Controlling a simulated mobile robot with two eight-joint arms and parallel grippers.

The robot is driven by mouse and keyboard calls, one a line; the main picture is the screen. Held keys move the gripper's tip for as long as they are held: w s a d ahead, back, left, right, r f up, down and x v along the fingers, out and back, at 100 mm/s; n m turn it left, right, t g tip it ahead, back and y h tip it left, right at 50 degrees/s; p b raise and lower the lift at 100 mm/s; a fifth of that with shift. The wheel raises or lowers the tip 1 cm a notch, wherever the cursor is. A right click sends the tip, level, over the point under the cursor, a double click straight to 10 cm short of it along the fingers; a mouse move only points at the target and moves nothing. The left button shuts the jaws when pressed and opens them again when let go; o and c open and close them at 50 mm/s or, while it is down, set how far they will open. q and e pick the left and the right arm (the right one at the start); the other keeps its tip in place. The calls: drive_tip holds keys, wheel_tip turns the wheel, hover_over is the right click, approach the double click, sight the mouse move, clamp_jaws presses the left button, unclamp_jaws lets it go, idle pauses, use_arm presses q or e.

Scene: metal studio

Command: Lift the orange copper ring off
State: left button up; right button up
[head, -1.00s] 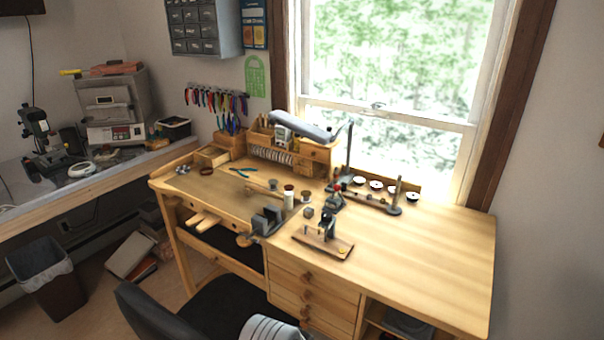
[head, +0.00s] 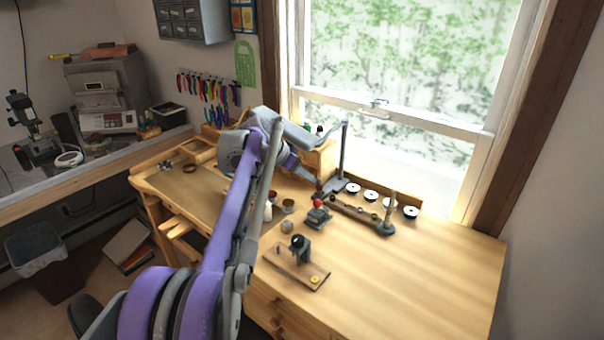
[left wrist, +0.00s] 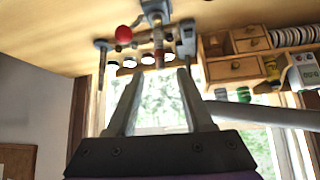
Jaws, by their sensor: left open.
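My left gripper (head: 311,182) is at the end of the purple arm, above the back of the workbench beside a dark rod stand (head: 356,213). The left wrist view looks tilted, with the bench at the top; there my gripper (left wrist: 158,80) has its two fingers apart with nothing held between them. A slim upright rod with an orange-brown band (left wrist: 160,58) shows between the fingers, some way beyond the tips; it may be the copper ring, but it is too small to tell. The small vise's red ball (left wrist: 124,34) is beside it. My right gripper is not in view.
The red-topped vise (head: 318,215), a wooden-based tool (head: 300,268) and a tall post (head: 344,150) stand near the gripper. Small dishes (head: 371,196) line the back by the window. A brown ring-shaped thing (head: 189,168) lies far left. The bench's right side is clear.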

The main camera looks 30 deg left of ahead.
sight(319, 180)
use_arm(q)
drive_tip(key=b+x, duration=0.1)
drive_tip(key=x, duration=0.3)
drive_tip(key=shift+w+d+f, duration=0.15)
drive_tip(key=shift+w+f, duration=0.05)
drive_tip(key=shift+f, duration=0.1)
drive_tip(key=shift+x, duration=1.6)
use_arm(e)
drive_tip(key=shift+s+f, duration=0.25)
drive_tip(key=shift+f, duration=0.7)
use_arm(q)
clamp_jaws()
drive_tip(key=shift+r, duration=0.15)
drive_tip(key=shift+w+r+p, duration=0.1)
drive_tip(key=shift+r+p, duration=0.4)
drive_tip(key=shift+r, duration=0.3)
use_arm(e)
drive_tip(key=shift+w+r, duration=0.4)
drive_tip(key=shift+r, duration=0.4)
